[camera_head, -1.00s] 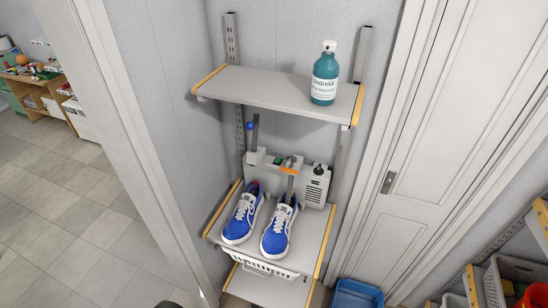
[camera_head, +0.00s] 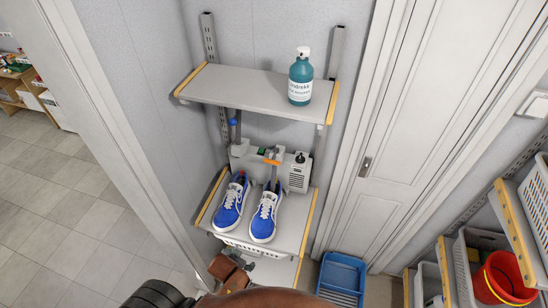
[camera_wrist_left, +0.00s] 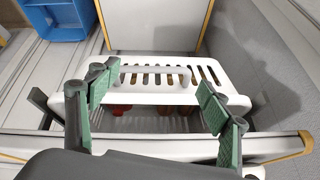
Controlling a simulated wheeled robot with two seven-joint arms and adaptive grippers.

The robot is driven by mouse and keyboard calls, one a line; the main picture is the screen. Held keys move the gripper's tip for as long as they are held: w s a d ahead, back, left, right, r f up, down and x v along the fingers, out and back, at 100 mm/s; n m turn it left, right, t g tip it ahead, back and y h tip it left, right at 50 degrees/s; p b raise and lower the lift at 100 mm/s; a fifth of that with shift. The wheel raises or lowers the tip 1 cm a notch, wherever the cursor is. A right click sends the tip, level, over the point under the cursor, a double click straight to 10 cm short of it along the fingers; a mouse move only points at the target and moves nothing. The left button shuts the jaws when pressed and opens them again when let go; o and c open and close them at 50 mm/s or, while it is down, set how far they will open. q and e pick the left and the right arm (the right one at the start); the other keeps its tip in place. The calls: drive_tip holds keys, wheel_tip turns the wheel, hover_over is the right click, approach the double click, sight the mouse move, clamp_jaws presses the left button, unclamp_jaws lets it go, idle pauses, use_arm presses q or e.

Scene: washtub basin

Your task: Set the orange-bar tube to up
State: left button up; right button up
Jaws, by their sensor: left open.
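The orange-bar tube (camera_head: 273,162) is on the grey shoe dryer (camera_head: 245,156) on the middle shelf. It carries a short orange bar and runs down toward the opening of the right blue shoe (camera_head: 266,214); its lower end is hidden. The other tube, with a blue tip (camera_head: 233,122), stands upright behind the left blue shoe (camera_head: 231,203). My left gripper (camera_wrist_left: 155,95) is open and empty, its green-padded fingers spread before a white slotted basket (camera_wrist_left: 150,78). My right gripper is in neither view.
A teal bottle (camera_head: 301,77) stands on the upper shelf (camera_head: 245,92), above the dryer. A blue tub (camera_head: 343,275) is on the floor, right of the shelves. A red bucket (camera_head: 507,277) and baskets are at lower right. Open floor lies at left.

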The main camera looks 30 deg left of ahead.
use_arm(q)
wheel_tip(320, 180, up, 16)
drive_tip(key=w+a+n+t+y+p, duration=0.1)
drive_tip(key=w+a+t+p, duration=0.1)
drive_tip(key=t+y, duration=0.1)
drive_tip(key=t, duration=0.9)
approach(273, 158)
drive_tip(key=d+x, duration=0.1)
drive_tip(key=x, duration=0.3)
drive_tip(key=shift+m+y, duration=0.4)
drive_tip(key=x, duration=0.4)
drive_tip(key=p+x, duration=0.1)
drive_tip(key=x, duration=0.1)
drive_tip(key=shift+a+f, duration=0.25)
drive_tip(key=shift+f, duration=0.1)
drive_tip(key=shift+x, duration=0.75)
drive_tip(key=shift+c, duration=0.2)
